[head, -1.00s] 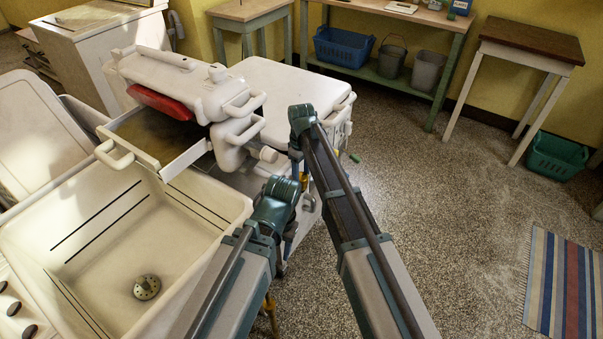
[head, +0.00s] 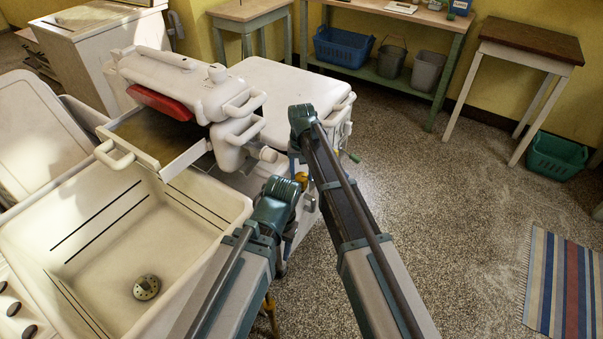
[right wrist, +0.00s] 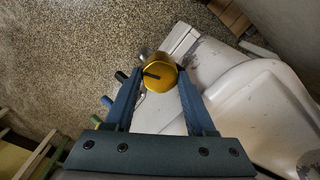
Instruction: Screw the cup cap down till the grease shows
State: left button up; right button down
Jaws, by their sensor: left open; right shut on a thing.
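The round brass cup cap (right wrist: 160,73), with a dark mark across its top, sits between the fingertips of my right gripper (right wrist: 158,80) in the right wrist view. The gripper is shut on it. A small yellow spot of what looks like the cap (head: 301,178) shows beside the washer's near right side in the head view, below my right wrist. The cup under it is hidden, and I cannot see any grease. My left gripper (head: 283,266) is low beside the tub, mostly hidden by its own arm; it is open and apart from the cap.
The white wringer washer (head: 285,85) stands at the centre, its wringer (head: 175,85) to the left. A cream sink tub (head: 110,240) is at the lower left. A workbench (head: 440,60) and small table (head: 535,40) stand at the back.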

jog(key=m, duration=0.4)
jog(key=shift+m, duration=0.4)
dwell(0.4)
jog(key=shift+c, duration=1.2)
grip_release()
